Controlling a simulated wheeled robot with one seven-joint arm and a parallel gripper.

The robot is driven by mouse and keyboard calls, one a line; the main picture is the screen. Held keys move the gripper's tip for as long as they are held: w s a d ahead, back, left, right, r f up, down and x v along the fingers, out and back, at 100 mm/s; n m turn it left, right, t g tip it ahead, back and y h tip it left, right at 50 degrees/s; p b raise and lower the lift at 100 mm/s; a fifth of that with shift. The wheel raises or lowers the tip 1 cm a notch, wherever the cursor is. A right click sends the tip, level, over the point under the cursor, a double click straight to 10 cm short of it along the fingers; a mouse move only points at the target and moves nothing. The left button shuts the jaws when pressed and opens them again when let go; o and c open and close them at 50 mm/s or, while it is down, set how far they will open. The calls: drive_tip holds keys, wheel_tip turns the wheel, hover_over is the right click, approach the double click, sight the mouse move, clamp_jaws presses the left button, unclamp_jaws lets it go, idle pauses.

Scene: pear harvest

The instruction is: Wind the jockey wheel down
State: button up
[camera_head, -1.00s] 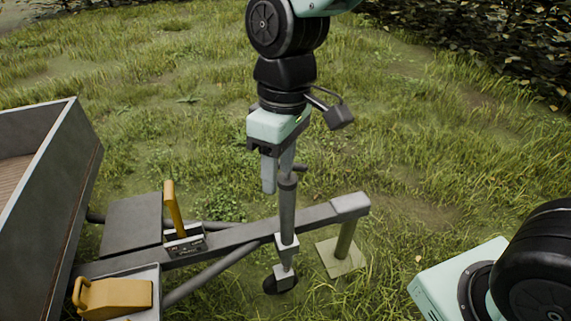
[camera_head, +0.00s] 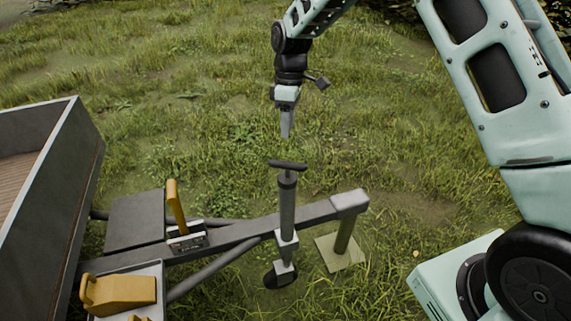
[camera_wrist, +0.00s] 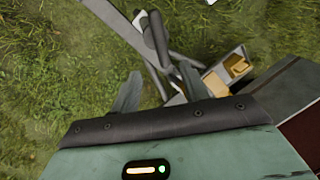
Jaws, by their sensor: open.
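The jockey wheel stands upright beside the trailer drawbar, with its grey tube (camera_head: 287,208) clamped there and its small dark wheel (camera_head: 281,276) low in the grass. Its dark crank handle (camera_head: 288,166) lies across the top of the tube. My gripper (camera_head: 287,135) is apart from the handle, above and beyond it in the head view, with its fingers pointing down and nothing between them. Seen from the side, the two fingers overlap there. In the wrist view my gripper (camera_wrist: 158,84) has its fingers spread apart, with a dark bar (camera_wrist: 155,38), apparently the handle, beyond them.
The drawbar (camera_head: 318,212) ends over a post (camera_head: 344,236) on a square pad (camera_head: 340,256). A yellow lever (camera_head: 176,207) stands on the drawbar. A yellow chock (camera_head: 122,290) lies in a tray at the front left, by the trailer box (camera_head: 62,190). Grass beyond is clear.

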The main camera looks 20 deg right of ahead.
sight(286, 163)
drive_tip(key=f, duration=0.4)
drive_tip(key=s+a+f+p, duration=0.1)
drive_tip(key=f, duration=0.3)
drive_tip(key=s+f, duration=0.1)
drive_tip(key=f, duration=0.3)
drive_tip(key=shift+s+a+f+p, duration=0.1)
drive_tip(key=shift+a+f+p, duration=0.05)
drive_tip(key=shift+f+p, duration=0.25)
drive_tip(key=c, duration=1)
